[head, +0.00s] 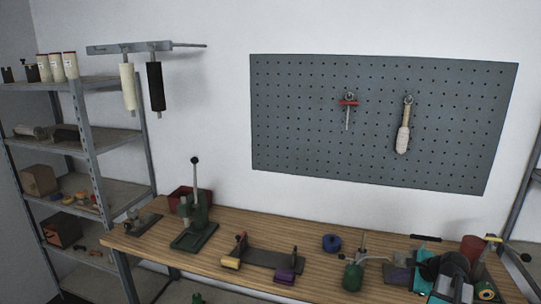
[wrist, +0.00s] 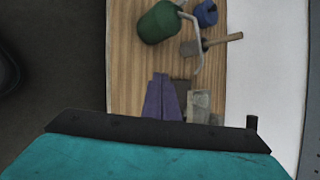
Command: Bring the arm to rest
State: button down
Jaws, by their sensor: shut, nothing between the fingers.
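My gripper (head: 427,264), teal and black, is at the lower right of the head view, over the right part of the wooden bench (head: 215,228). Part of my arm shows beside it. In the wrist view the teal body and black edge of my gripper (wrist: 155,132) fill the bottom. It is shut and holds nothing. The fingertips are hard to make out.
A green canister (head: 352,276) and a blue roll (head: 331,242) stand left of my gripper. A green press (head: 196,230) stands further left. A red-brown pot (head: 471,248) is behind my arm. A pegboard (head: 300,130) hangs on the wall, with free air before it.

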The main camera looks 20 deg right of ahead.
jog(key=w+a+f+n+g+y, duration=0.1)
jog(key=w+a+f+n, duration=0.15)
jog(key=a, duration=0.35)
jog(key=w+a+f+n+g, duration=0.1)
jog(key=w+a+f+n, duration=0.1)
jog(key=a+f+n, duration=0.35)
jog(key=s+a+f+n+g+h, duration=0.15)
jog(key=a+f+n, duration=0.35)
jog(key=a, duration=0.6)
jog(key=s+a+f+n+g, duration=0.2)
jog(key=a+f+n+g, duration=0.3)
jog(key=a, duration=0.6)
jog(key=s+a+f+n+t, duration=0.15)
jog(key=a+f+n, duration=0.35)
jog(key=a, duration=0.5)
jog(key=s+f+n+g+b, duration=0.1)
jog(key=s+f+g+b, duration=0.6)
jog(key=s+f, duration=1.9)
notch_tip(320, 180, down, 2)
jog(key=b, duration=0.4)
jog(key=shift+s+a+n, duration=0.2)
jog(key=shift+s+n, duration=0.05)
jog(key=shift+n, duration=0.05)
